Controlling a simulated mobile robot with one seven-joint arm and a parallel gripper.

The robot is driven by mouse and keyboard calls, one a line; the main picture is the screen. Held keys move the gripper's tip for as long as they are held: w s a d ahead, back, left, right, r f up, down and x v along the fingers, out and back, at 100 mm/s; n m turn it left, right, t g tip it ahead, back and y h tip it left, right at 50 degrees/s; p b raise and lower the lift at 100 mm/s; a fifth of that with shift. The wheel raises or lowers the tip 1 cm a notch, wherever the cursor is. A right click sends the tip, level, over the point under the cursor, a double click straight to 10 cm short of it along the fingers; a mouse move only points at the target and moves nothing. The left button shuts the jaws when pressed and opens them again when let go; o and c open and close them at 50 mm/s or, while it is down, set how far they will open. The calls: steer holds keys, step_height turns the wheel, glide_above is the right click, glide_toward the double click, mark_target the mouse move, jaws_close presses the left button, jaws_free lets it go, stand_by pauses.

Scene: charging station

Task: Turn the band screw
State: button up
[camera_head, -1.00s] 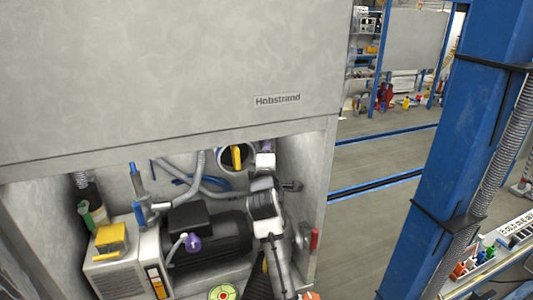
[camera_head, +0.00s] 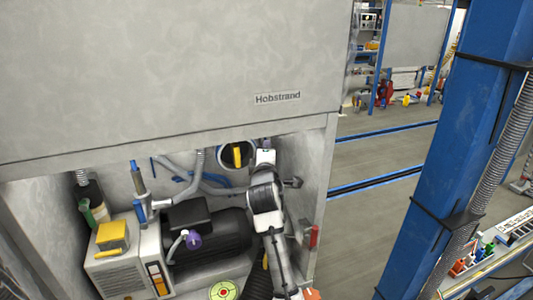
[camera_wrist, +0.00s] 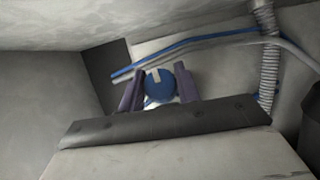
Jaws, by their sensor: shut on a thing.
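In the wrist view, a round blue screw head (camera_wrist: 153,87) with a pale mark across its upper part sits between the two purple fingers of my gripper (camera_wrist: 159,82). I take it to be the band screw. The fingers stand at its left and right sides and are shut on it. In the head view, my gripper (camera_head: 265,157) is inside the open cabinet, just right of a round opening (camera_head: 223,149) with a yellow piece in it. The fingertips and the screw are hidden there.
Grey and blue hoses (camera_wrist: 205,41) run behind the fingers, and a ribbed hose (camera_wrist: 269,75) hangs at the right. The cabinet's side wall (camera_head: 311,185) is close to my arm. A black motor (camera_head: 215,238) and a grey box (camera_head: 120,262) stand left of my arm.

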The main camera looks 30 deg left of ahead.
steer(key=m+g+h+p, duration=0.1)
steer(key=m+g, duration=0.1)
steer(key=g, duration=0.1)
steer(key=shift+g, duration=0.3)
steer(key=m+g, duration=0.2)
steer(key=g, duration=0.2)
steer(key=shift+m+g, duration=0.3)
steer(key=shift+f, duration=0.1)
stand_by(0.3)
steer(key=o, duration=1)
steer(key=shift+c, duration=0.2)
steer(key=shift+s+d, duration=0.1)
steer(key=shift+s, duration=0.05)
steer(key=shift+s+d+b, duration=0.15)
steer(key=shift+b, duration=0.4)
steer(key=s+d+b, duration=0.4)
steer(key=s+d, duration=0.4)
steer(key=s, duration=0.1)
steer(key=shift+r, duration=0.4)
